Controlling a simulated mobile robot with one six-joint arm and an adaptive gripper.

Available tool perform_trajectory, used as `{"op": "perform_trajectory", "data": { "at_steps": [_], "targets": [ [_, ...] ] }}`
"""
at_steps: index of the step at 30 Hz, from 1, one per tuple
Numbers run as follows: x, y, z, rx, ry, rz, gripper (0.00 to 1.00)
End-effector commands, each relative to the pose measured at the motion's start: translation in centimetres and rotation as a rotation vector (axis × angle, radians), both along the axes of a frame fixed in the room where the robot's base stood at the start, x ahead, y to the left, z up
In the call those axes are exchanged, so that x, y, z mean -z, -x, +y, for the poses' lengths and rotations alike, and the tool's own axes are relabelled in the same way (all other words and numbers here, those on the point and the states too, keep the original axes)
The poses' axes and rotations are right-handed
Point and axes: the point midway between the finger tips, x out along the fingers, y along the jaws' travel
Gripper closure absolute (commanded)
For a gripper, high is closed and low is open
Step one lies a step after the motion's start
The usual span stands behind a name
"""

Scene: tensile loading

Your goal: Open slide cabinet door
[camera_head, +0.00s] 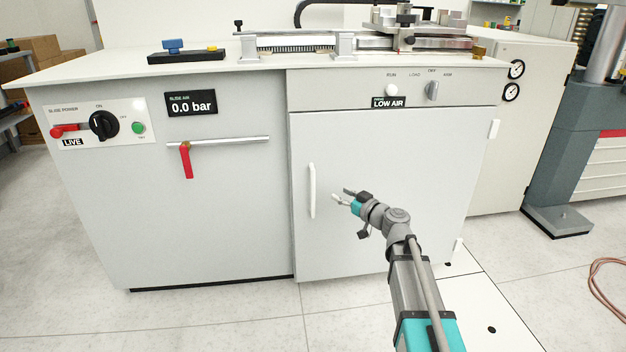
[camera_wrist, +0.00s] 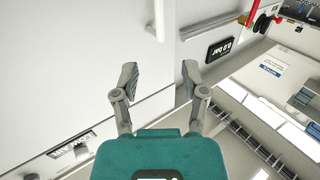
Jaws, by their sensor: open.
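The cabinet door (camera_head: 400,165) is a flat light-grey panel on the right half of the slide cabinet, and it looks closed. Its white vertical bar handle (camera_head: 312,190) is near the door's left edge. My gripper (camera_head: 341,196) is open and empty, a little right of the handle in the head view and apart from it. In the wrist view, the two fingers of my gripper (camera_wrist: 158,70) are spread, and the handle (camera_wrist: 159,18) shows beyond the gap between them. The exact distance to the handle is hard to tell.
Left of the door are a red valve lever (camera_head: 187,161) on a rail, a display (camera_head: 191,102) reading 0.0 bar, and a power panel (camera_head: 97,122) reading LIVE. A display (camera_head: 389,102) above the door reads LOW AIR. The floor (camera_head: 215,320) in front is clear.

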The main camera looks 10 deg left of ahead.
Motion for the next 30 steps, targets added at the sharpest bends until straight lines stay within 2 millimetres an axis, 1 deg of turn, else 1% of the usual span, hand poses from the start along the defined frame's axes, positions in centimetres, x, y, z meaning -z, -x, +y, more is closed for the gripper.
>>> {"op": "perform_trajectory", "data": {
  "at_steps": [8, 21, 27, 30],
  "targets": [
    [0.0, -2.3, 2.5, -0.002, 0.0, 0.0, 0.43],
    [0.0, -6.7, 7.5, -0.001, 0.0, 0.0, 0.43],
    [0.0, -8.0, 9.1, 0.0, 0.0, 0.0, 0.43],
    [0.0, -8.3, 9.5, 0.0, 0.0, 0.0, 0.43]
  ]
}}
